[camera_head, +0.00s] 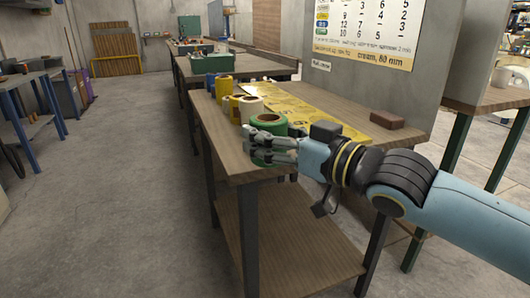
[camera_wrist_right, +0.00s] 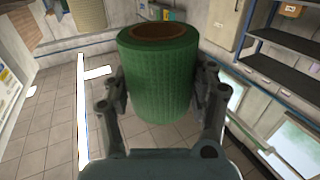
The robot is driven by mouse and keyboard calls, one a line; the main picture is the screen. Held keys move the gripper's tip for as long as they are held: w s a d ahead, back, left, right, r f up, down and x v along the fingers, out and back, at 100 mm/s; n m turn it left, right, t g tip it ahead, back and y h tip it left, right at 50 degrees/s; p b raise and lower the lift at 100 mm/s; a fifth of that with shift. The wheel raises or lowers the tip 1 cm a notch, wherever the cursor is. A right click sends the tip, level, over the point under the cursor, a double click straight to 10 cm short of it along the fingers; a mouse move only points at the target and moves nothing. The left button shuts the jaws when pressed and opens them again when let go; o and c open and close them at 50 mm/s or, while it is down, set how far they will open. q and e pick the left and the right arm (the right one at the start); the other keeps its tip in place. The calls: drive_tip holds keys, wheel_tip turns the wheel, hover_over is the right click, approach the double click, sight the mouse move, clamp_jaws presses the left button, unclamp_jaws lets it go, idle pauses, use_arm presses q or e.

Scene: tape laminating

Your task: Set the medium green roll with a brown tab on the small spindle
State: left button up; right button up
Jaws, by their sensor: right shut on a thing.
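A green roll (camera_head: 268,122) with a brown core is at the near left corner of the workbench in the head view. My right gripper (camera_head: 272,143) is closed around its side, with fingers across the front. In the right wrist view the green roll (camera_wrist_right: 160,80) fills the space between the two fingers of the right gripper (camera_wrist_right: 160,98), and its brown core shows at the top. I cannot tell whether it touches the bench. I cannot make out a brown tab or the small spindle. My left gripper is not in view.
Behind the roll stand a white roll (camera_head: 250,108), yellow rolls (camera_head: 226,88) and a blue item (camera_head: 211,82). A yellow printed strip (camera_head: 300,108) lies along the bench (camera_head: 232,150). A brown block (camera_head: 387,119) lies at the right.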

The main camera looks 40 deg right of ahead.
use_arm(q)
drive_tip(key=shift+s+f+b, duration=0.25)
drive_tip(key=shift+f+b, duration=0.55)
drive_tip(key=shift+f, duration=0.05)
use_arm(e)
drive_tip(key=d+r+m+h, duration=0.3)
drive_tip(key=d+h, duration=0.2)
drive_tip(key=d, duration=0.1)
drive_tip(key=w+d+r+m+h, duration=0.1)
drive_tip(key=d+r+m+h, duration=0.1)
drive_tip(key=d+h, duration=0.3)
drive_tip(key=shift+w+d+r+m+g, duration=0.35)
drive_tip(key=shift+d+m, duration=0.45)
drive_tip(key=shift+d, duration=0.45)
